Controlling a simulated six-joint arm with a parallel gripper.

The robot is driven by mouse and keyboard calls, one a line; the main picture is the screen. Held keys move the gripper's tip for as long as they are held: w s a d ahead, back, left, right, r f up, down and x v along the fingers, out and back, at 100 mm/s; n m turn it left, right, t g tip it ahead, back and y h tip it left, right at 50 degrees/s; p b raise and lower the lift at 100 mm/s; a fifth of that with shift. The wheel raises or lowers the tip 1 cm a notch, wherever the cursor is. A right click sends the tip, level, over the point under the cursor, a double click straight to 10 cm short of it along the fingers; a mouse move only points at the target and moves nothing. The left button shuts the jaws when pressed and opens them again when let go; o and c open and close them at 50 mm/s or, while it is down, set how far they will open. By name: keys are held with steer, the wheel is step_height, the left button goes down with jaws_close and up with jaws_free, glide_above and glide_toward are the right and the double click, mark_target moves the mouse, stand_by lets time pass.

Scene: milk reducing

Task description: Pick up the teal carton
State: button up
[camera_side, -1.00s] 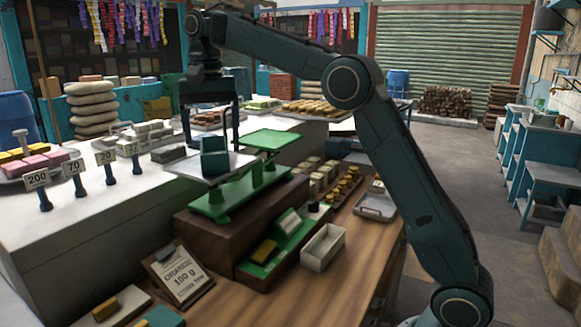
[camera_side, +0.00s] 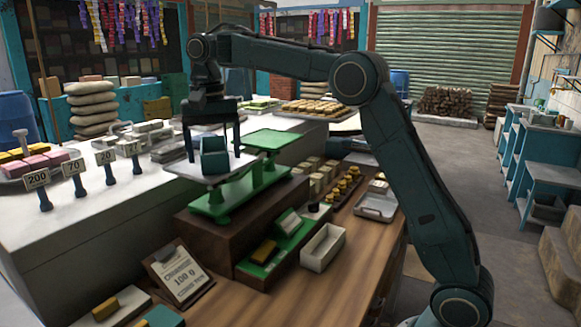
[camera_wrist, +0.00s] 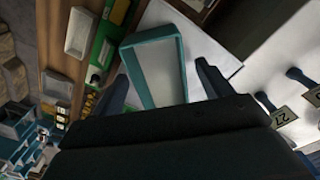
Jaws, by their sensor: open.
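The teal carton (camera_side: 214,160) stands on the pale left pan (camera_side: 184,167) of the green balance scale (camera_side: 214,205). In the wrist view the carton (camera_wrist: 128,60) shows a pale grey face with a teal rim. My gripper (camera_side: 213,153) is open, pointing down over the carton. In the side view one finger is on each side of the carton, with its upper part between them. The wrist view also shows my gripper (camera_wrist: 164,84) with a finger on either side of the carton. Whether either finger touches it I cannot tell.
The green right pan (camera_side: 270,139) is empty, close to the right finger. Number signs (camera_side: 72,172) stand on the white counter to the left. A green tray (camera_side: 276,245) and a white empty tray (camera_side: 323,247) are in front of the scale. A price board (camera_side: 178,273) leans at the front.

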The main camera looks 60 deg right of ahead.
steer(key=shift+f, duration=0.65)
steer(key=c, duration=1.1)
steer(key=shift+r, duration=0.35)
steer(key=shift+s+r, duration=0.1)
steer(key=shift+r, duration=4.5)
